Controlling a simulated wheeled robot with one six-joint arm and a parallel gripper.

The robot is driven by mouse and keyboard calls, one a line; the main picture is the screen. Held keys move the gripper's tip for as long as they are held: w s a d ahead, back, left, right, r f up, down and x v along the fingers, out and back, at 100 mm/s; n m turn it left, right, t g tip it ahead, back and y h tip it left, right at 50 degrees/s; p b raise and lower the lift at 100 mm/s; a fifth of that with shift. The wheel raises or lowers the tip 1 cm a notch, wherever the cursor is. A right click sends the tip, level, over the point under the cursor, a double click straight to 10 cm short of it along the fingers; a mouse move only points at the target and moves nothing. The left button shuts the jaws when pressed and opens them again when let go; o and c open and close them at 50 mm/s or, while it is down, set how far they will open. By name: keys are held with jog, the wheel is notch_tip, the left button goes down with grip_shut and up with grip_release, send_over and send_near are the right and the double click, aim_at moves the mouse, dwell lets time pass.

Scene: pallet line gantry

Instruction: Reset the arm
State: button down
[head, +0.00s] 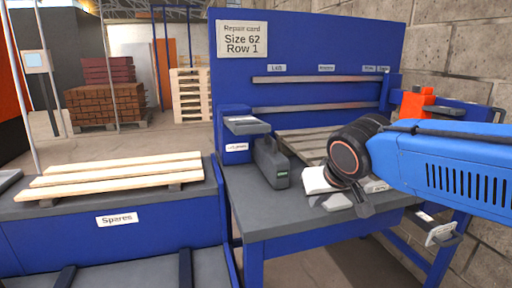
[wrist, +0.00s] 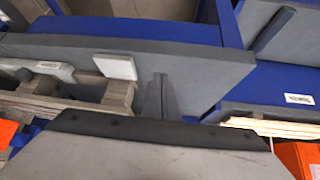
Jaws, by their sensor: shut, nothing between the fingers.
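My blue arm reaches in from the right in the head view. My gripper (head: 364,208) points down over the front of the workbench (head: 290,217), with its dark fingers together and nothing held. In the wrist view, the closed grey fingers (wrist: 157,98) stand at the middle, above the grey bench top. A small white pad (head: 336,202) lies near the bench's front edge, close to the gripper in the head view. It also shows in the wrist view (wrist: 115,66), left of the fingers and apart from them. My wrist hides part of the bench behind it.
A slatted wooden pallet (head: 300,142) lies on the bench, with a dark grey device (head: 271,163) beside it. Pale boards lie on the spares stand (head: 120,219) at left. A blue back panel with a repair card (head: 242,39) rises behind. A brick wall bounds the right.

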jog(key=s+d+f+m+g, duration=0.1)
jog(key=s+d+f, duration=0.5)
jog(key=s, duration=0.3)
jog(key=s+d+f+m+g, duration=0.1)
jog(key=s+d+f, duration=0.5)
jog(key=s+d, duration=0.1)
jog(key=shift+s+d+f+g+h, duration=0.3)
jog(key=shift+s+f+h, duration=0.1)
jog(key=shift+s, duration=0.5)
